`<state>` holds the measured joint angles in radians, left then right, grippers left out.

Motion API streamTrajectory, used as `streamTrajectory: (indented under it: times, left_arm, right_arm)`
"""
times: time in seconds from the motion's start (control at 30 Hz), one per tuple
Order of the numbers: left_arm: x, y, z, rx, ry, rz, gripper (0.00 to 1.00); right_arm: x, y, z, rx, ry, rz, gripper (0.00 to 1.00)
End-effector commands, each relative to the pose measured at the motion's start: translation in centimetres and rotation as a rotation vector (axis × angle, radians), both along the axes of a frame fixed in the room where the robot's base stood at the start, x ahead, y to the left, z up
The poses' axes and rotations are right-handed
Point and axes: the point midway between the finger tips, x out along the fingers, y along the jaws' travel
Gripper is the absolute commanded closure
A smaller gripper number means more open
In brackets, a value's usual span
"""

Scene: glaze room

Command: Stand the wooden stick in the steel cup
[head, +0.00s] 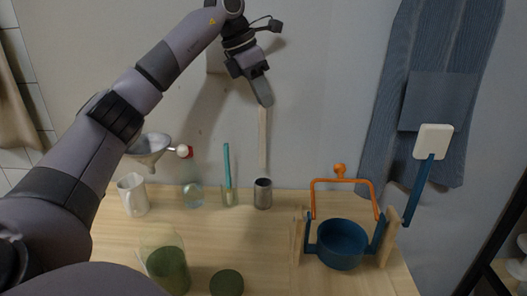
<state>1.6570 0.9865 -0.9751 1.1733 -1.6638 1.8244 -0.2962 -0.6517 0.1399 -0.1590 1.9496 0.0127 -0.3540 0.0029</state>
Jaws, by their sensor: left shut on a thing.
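The wooden stick (263,140) is a pale, thin, upright length. My left gripper (265,101) is shut on its top end. The steel cup (262,194) is a small grey cylinder standing on the wooden table near the wall. The stick hangs straight above the cup, with its lower end close to the rim. I cannot tell whether the end is just above, behind or slightly inside the mouth. My right gripper is not in view.
A glass (229,196) with a teal stick and a bottle (192,190) stand left of the cup, then a white mug (133,195) and a funnel (150,148). A blue pot (341,245) is at right. A green jar (168,268) and green disc (227,283) are in front.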

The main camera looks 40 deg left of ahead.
Motion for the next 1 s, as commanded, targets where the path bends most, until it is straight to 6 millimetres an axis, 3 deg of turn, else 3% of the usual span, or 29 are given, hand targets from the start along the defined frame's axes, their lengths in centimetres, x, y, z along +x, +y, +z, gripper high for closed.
streamTrajectory:
  times: [0.03,0.2,0.47,0.63,1.0]
  left_arm:
    - [-0.1,0.1,-1.8,0.002,0.004,0.0,1.0]
    - [-0.1,0.0,-5.5,0.001,0.003,0.0,1.0]
    - [0.0,0.0,-8.0,0.0,0.001,-0.001,1.0]
    - [-0.1,0.0,-10.6,0.001,0.003,-0.001,1.0]
    - [0.0,0.0,-11.5,0.0,-0.001,-0.002,1.0]
  right_arm:
    - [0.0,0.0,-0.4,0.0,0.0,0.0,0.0]
    - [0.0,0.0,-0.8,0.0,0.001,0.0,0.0]
    - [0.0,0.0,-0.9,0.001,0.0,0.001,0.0]
    - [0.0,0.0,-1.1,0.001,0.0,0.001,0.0]
    - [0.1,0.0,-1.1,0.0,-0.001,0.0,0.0]
